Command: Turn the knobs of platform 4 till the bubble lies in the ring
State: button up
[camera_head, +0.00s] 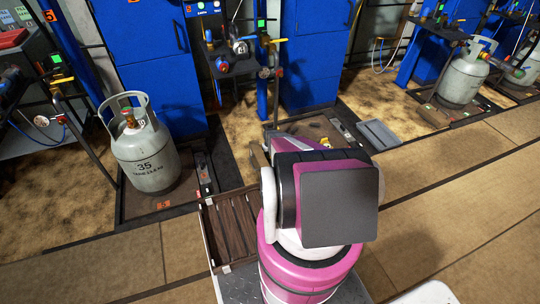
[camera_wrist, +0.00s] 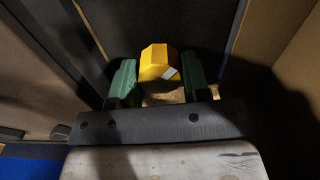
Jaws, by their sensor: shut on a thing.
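In the wrist view, the two green fingers of my gripper (camera_wrist: 159,72) stand on either side of a yellow faceted knob (camera_wrist: 159,60) and are shut on it. A small pale mark shows on the knob's right side. In the head view, a small bit of yellow (camera_head: 324,141) shows just beyond my arm, at a low dark platform (camera_head: 300,130) in the middle. My arm hides most of this platform and my gripper there. I cannot read a number 4 on it. No bubble or ring can be made out in either view.
A grey gas cylinder (camera_head: 147,160) stands on the platform to the left, marked 5. Another cylinder (camera_head: 463,75) stands at the far right. A grey tray (camera_head: 378,135) lies right of the middle platform. Blue cabinets (camera_head: 315,60) stand behind. The tan floor at right is clear.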

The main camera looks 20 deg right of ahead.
jog(key=shift+m, duration=0.6)
jog(key=o, duration=0.9)
jog(key=shift+o, duration=0.2)
notch_tip(320, 180, up, 11)
jog(key=shift+f, duration=0.1)
